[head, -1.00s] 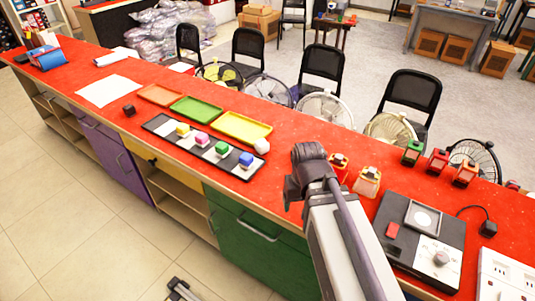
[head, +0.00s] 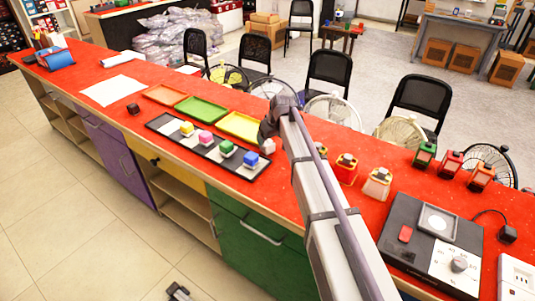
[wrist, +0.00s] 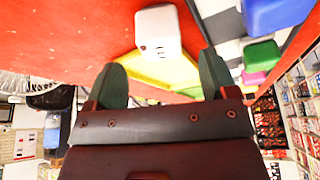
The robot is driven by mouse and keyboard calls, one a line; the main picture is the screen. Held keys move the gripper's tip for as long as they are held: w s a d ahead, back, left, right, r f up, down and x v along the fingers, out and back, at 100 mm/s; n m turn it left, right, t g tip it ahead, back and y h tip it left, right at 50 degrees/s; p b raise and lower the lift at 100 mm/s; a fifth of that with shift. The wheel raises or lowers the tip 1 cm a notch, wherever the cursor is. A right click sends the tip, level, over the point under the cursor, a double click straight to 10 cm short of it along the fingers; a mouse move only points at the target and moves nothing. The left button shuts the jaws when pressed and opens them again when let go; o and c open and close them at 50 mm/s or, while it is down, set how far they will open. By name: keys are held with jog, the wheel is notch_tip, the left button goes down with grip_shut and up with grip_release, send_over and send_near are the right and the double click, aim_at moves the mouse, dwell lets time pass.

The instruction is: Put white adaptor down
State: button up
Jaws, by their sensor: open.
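The white adaptor (head: 268,146) is a small white block on the red counter, just right of the blue-topped block and by the near end of the yellow tray. In the wrist view the white adaptor (wrist: 158,32) shows just beyond my fingertips, slightly left of the middle between them. My gripper (wrist: 160,64) is open, with its two dark green fingers apart and nothing between them. In the head view the end of my arm is right above and beside the adaptor, and my fingers are hard to make out.
A black-and-white strip tray (head: 240,174) holds yellow, pink, green and blue blocks. Orange, green and yellow (head: 238,127) trays lie behind it. Red (head: 346,172) and cream (head: 377,186) lantern-like items and a black device (head: 393,230) stand to the right. Fans and chairs stand behind the counter.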

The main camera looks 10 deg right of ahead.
aim_at(268, 142)
jog(key=b+x, duration=0.5)
jog(key=shift+f, duration=0.2)
jog(key=shift+r, duration=0.25)
jog(key=shift+c, duration=0.3)
jog(key=shift+p, duration=0.3)
jog(key=c, duration=1)
